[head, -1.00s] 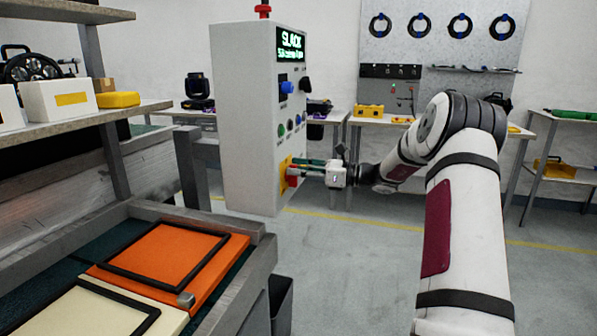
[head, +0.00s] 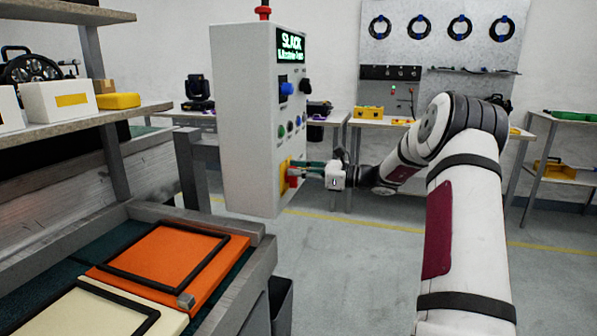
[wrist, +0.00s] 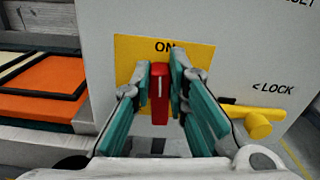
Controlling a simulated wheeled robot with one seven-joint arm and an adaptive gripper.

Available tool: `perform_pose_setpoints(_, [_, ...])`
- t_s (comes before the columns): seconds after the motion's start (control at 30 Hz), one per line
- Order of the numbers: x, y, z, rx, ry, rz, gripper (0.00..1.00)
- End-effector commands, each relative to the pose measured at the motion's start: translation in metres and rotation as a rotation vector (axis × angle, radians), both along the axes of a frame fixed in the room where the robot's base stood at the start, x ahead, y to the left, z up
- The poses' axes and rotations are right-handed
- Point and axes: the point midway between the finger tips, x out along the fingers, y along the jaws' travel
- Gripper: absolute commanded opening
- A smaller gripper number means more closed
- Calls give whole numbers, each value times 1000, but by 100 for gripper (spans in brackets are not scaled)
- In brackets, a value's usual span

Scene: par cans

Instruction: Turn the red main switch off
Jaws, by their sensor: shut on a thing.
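The red main switch (wrist: 159,92) is a red handle on a yellow plate (wrist: 125,55) marked "ON". In the wrist view the handle stands upright, its white line pointing up toward "ON". My gripper (wrist: 160,80) has its teal fingers on both sides of the handle and is shut on it. In the head view the yellow plate (head: 284,178) is low on the front of the grey control box (head: 245,120). My gripper (head: 298,174) reaches it from the right, and the fingers partly hide the switch.
A yellow lever (wrist: 258,122) beside "LOCK" sits right of the switch. The box also carries a lit display (head: 290,45), a blue knob (head: 287,88) and a black knob (head: 305,86). A bench with an orange panel (head: 155,262) stands at the lower left.

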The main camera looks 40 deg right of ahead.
Motion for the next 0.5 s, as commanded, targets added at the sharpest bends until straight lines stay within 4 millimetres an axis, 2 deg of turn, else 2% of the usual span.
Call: perform_pose_setpoints(0.5, [-7, 9, -6, -362, -282, 1, 0])
